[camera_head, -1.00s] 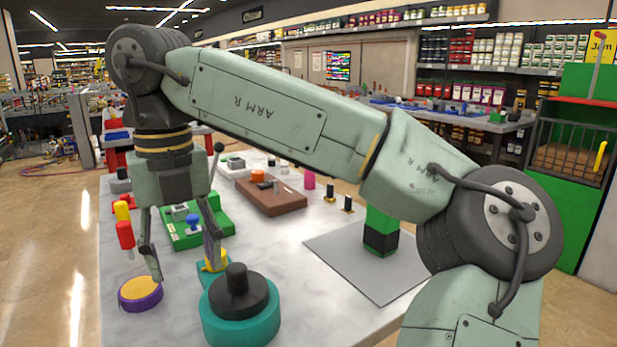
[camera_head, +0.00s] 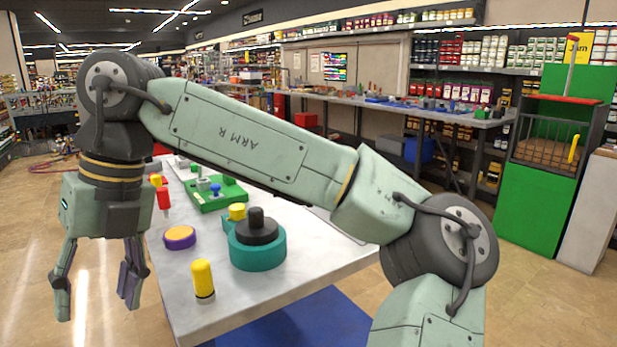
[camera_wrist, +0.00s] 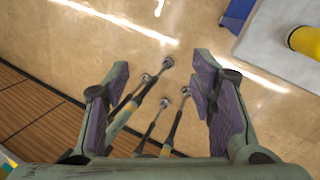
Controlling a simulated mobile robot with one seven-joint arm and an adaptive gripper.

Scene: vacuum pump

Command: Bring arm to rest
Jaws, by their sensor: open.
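My gripper (camera_head: 98,300) hangs at the left in the head view, beside the left edge of the table (camera_head: 185,295) and over the floor. Its fingers are spread apart, with nothing between them. In the wrist view my gripper (camera_wrist: 165,105) is also open, with bare floor beyond the fingertips. My arm runs from the lower right across the head view to the gripper at the left.
On the table stand a yellow cylinder (camera_head: 203,280), a purple disc with an orange top (camera_head: 179,237), a teal round part with a black knob (camera_head: 257,245) and a green base (camera_head: 218,196). A green cabinet (camera_head: 545,205) stands at the right. Floor at the left is clear.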

